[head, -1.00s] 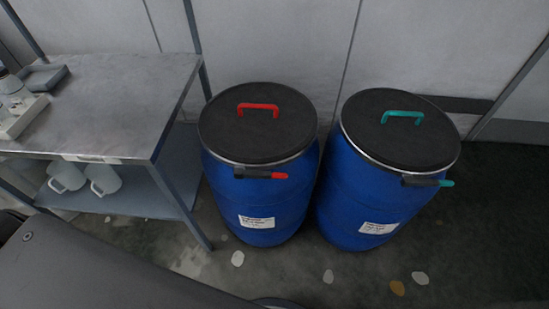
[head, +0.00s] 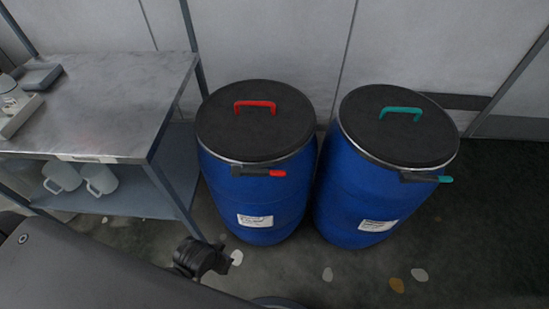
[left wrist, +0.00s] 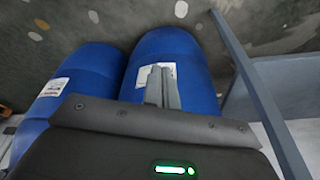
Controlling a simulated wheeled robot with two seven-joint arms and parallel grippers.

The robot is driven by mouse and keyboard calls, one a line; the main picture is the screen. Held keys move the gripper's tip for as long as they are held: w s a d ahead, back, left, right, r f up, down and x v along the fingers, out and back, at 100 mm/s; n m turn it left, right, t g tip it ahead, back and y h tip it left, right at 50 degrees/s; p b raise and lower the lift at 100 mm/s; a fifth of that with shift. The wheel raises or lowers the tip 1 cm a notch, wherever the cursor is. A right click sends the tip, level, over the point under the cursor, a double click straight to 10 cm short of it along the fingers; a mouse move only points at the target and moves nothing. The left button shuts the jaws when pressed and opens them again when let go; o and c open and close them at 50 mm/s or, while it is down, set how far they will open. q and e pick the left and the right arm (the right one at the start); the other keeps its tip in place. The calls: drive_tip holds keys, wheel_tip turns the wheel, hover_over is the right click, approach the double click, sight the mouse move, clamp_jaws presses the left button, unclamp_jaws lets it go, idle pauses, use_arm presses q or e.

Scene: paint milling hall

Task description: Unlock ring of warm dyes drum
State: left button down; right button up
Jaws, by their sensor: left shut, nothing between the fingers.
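A blue drum with a black lid and red handle (head: 255,205) stands beside the table. Its metal ring has a black latch lever with a red tip (head: 260,171), lying along the front of the rim. A second blue drum (head: 358,190) with a teal handle and teal-tipped lever (head: 425,178) stands to its right. Both have white labels too small to read. In the left wrist view my left gripper (left wrist: 162,72) is shut and empty, in front of the label of the drum nearest the table (left wrist: 190,55). The wrist view hides the lids. My right gripper is out of view.
A steel table (head: 110,95) stands at left, with a tray and bottle on top and white jugs (head: 62,177) on its lower shelf. Its front leg (head: 175,195) is close to the red-handled drum.

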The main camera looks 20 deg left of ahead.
use_arm(q)
drive_tip(key=w+d+r+m+t+h, duration=0.5)
drive_tip(key=w+d+r+t+h, duration=0.15)
drive_tip(key=w+d+r, duration=1.1)
drive_tip(key=s+d+r+m+g+h, duration=0.1)
drive_tip(key=d+m+g+h, duration=0.25)
drive_tip(key=d+m, duration=0.4)
drive_tip(key=s+d+r+m+g+h, duration=0.1)
drive_tip(key=d+r+m+g+h, duration=0.3)
drive_tip(key=d, duration=0.7)
drive_tip(key=w+a+f+m+g+y, duration=0.1)
drive_tip(key=w+a+f+g+y, duration=0.2)
drive_tip(key=a, duration=0.5)
drive_tip(key=w+a+f+g+y, duration=0.2)
drive_tip(key=w+a+y, duration=0.25)
drive_tip(key=a, duration=0.45)
drive_tip(key=w+a+r+n+y, duration=0.1)
drive_tip(key=w+a+r+n, duration=0.1)
drive_tip(key=a, duration=0.5)
drive_tip(key=w+a+r+n+y, duration=0.1)
drive_tip(key=w+a+r, duration=0.4)
drive_tip(key=a+r, duration=0.2)
drive_tip(key=shift+w+a+n+g, duration=0.15)
drive_tip(key=shift+a+n+g, duration=0.05)
drive_tip(key=shift+n+g, duration=0.15)
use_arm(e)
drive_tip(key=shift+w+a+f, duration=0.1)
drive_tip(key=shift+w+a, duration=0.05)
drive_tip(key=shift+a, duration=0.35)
